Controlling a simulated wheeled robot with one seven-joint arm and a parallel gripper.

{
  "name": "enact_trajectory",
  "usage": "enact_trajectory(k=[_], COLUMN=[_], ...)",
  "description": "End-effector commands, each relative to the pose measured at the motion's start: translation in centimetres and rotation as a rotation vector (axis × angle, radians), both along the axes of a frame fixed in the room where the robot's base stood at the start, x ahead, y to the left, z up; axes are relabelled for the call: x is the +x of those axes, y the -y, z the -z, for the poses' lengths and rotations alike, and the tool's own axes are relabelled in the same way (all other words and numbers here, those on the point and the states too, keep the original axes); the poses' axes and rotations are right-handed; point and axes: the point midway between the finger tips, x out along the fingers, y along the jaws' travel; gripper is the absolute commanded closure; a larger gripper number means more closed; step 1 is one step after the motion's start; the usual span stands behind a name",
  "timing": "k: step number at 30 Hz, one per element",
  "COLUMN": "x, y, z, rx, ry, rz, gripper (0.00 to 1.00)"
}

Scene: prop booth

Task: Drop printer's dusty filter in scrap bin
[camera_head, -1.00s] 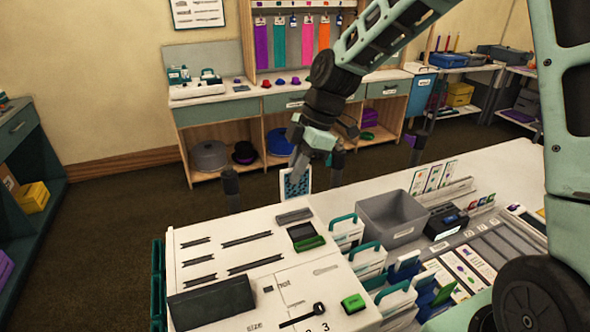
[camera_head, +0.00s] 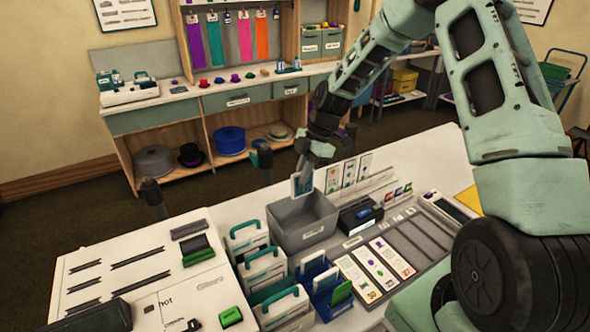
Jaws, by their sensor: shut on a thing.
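My gripper (camera_head: 306,174) is shut on the filter (camera_head: 301,186), a small flat panel with a pale frame and a blue face. The filter hangs upright, its lower end at the far rim of an open grey bin (camera_head: 306,238) in the picture. I cannot tell its exact height over the bin. The bin has a small label on its front, too small to read, and looks like the scrap bin. A black device with a lit blue display (camera_head: 364,215) stands just right of the bin and may be the printer.
Caddies with teal handles (camera_head: 262,262) stand in front left of the bin. Upright cards (camera_head: 348,175) stand behind it to the right. Flat card strips (camera_head: 378,266) lie at the right front. Dark posts (camera_head: 153,197) rise behind the counter.

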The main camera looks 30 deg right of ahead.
Motion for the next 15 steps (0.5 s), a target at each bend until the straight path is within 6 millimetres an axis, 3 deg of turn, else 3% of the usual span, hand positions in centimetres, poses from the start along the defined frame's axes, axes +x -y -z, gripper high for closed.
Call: enact_trajectory(k=[15], x=[0.0], y=[0.0], z=[3.6], rx=[0.0], ry=[-0.001], rz=[-0.001], gripper=[0.98])
